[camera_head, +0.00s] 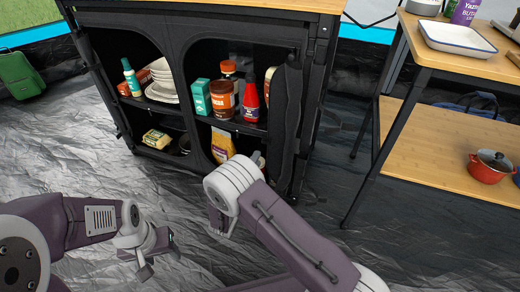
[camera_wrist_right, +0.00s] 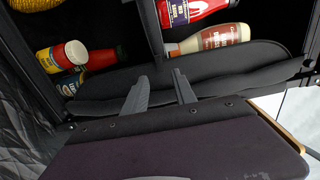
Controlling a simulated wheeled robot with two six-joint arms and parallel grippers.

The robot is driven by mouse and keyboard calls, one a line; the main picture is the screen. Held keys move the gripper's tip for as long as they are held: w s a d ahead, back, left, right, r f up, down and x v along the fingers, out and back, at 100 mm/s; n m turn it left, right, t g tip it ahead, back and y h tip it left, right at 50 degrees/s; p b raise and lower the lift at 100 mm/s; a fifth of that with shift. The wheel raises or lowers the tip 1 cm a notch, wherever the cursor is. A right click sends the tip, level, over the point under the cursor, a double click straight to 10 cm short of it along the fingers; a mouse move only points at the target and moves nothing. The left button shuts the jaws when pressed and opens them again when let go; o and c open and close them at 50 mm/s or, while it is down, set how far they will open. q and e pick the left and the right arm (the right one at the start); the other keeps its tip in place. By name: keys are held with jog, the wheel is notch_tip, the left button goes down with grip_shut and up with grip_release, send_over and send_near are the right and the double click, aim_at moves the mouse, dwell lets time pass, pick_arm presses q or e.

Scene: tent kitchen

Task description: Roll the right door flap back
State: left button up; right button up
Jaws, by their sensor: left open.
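The black fabric cabinet (camera_head: 190,95) stands ahead with two arched openings, both uncovered. The right door flap (camera_head: 283,125) is a dark gathered bundle along the right side of the right opening. In the right wrist view it is probably the dark fabric roll (camera_wrist_right: 235,78) across the middle, below the bottles. My right gripper (camera_wrist_right: 160,90) is open, its two fingers apart with tips at the roll; contact is unclear. In the head view its fingers are mostly hidden by my right wrist, low before the cabinet. My left gripper (camera_head: 157,256) is open and empty above the floor, lower left.
To the right is a wooden table (camera_head: 455,60) with a lower shelf holding a red pot (camera_head: 488,168). A green suitcase (camera_head: 18,75) is far left. The dark floor between is clear.

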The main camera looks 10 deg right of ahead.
aim_at(274, 137)
jog(key=b+x, duration=0.5)
jog(key=x, duration=0.3)
jog(key=shift+d, duration=0.15)
grip_shut()
jog(key=shift+f, duration=0.1)
dwell(0.9)
